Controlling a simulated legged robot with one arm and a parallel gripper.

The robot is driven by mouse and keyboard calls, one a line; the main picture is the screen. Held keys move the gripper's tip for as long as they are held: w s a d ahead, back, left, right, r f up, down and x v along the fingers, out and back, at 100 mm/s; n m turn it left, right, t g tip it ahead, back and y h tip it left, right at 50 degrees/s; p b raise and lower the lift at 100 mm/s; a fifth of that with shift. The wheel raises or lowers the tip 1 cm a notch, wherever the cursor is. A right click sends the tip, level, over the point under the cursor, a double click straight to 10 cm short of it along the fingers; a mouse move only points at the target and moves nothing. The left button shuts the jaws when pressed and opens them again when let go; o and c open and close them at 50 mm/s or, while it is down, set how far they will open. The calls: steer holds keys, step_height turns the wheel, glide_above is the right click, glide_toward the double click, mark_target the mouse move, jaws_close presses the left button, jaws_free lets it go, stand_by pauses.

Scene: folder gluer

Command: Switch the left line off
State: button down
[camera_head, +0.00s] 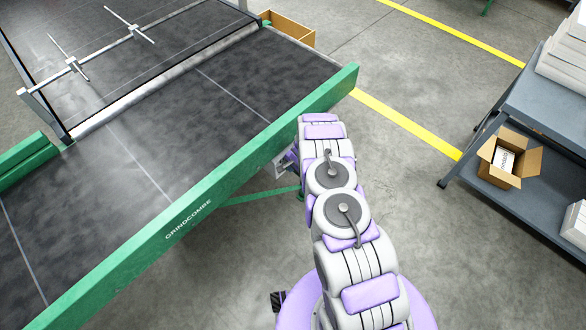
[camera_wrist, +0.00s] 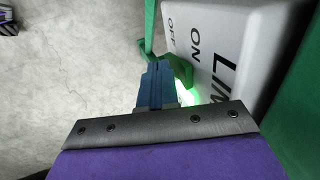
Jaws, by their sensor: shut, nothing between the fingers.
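In the wrist view a pale control box (camera_wrist: 232,32) carries the words OFF and ON and larger lettering beginning "LIN"; the rest is cut off. My gripper (camera_wrist: 158,68) is shut and empty, its blue fingertips beside the face of the box near these words. A bright green glow (camera_wrist: 188,96) shows right beside the fingers, partly hidden by the gripper's body. I cannot make out the switch itself or its position.
The green rail (camera_head: 215,200) marked GRINDCOMBE edges the dark conveyor bed (camera_head: 150,130). A grey shelf table (camera_head: 545,100) with an open carton (camera_head: 508,160) stands at the right. The floor between is clear.

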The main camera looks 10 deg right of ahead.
steer(key=shift+w, duration=0.1)
steer(key=shift+w+a+f, duration=0.1)
steer(key=shift+w+f, duration=0.05)
stand_by(0.4)
steer(key=shift+r, duration=0.85)
